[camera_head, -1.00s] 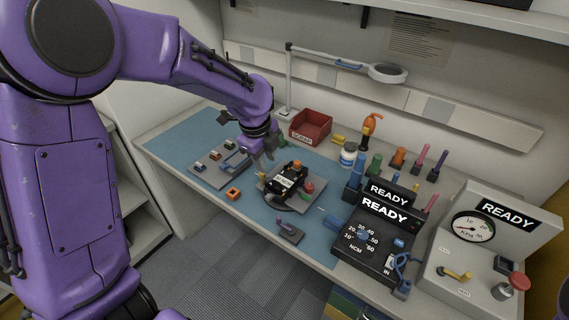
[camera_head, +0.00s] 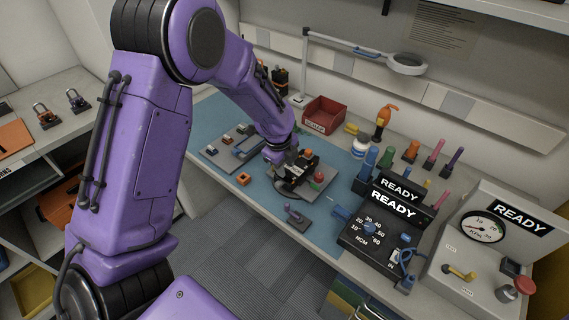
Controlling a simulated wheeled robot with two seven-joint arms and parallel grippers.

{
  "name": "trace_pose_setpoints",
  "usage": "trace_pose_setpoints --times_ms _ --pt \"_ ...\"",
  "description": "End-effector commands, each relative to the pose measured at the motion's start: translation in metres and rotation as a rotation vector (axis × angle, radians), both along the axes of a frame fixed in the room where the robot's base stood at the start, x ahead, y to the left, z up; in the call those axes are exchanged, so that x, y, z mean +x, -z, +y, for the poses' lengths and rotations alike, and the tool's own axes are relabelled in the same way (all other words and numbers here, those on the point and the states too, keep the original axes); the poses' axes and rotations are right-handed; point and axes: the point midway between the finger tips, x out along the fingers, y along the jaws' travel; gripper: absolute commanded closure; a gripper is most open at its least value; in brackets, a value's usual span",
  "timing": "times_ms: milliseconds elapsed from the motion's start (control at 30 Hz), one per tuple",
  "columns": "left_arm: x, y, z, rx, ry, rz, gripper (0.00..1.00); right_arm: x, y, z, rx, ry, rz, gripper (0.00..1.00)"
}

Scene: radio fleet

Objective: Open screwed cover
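A black radio unit (camera_head: 298,174) sits on a grey fixture plate (camera_head: 318,188) on the blue mat. It has an orange part on top and a red knob at its right side. The screwed cover cannot be told apart clearly at this size. My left gripper (camera_head: 281,168) is at the left edge of the radio unit, pointing down. Its fingers are small and partly hidden by my wrist, so I cannot tell whether they touch the unit or are open. My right gripper is out of view.
A tray of small parts (camera_head: 222,158) and an orange block (camera_head: 243,178) lie left of the fixture. A red bin (camera_head: 325,113) stands behind. Right are coloured drivers, a torque station reading READY (camera_head: 375,240) and a gauge box (camera_head: 480,262). A small purple-handled stand (camera_head: 294,217) sits in front.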

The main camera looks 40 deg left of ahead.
Motion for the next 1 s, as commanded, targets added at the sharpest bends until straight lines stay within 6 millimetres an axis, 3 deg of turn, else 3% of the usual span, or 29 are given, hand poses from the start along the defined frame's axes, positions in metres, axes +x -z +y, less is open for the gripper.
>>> trace_pose_setpoints --times_ms 67,167,1000 --pt "0.0002 0.0 -0.0002 0.0 0.0 0.0 0.69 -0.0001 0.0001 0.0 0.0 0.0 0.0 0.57" --pt "0.0001 -0.0001 -0.0004 0.0 0.001 0.0 1.0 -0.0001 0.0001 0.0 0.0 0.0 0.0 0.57" --pt "0.0001 -0.0002 -0.0008 -0.001 0.002 0.001 1.0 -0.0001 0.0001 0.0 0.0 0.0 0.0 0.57"
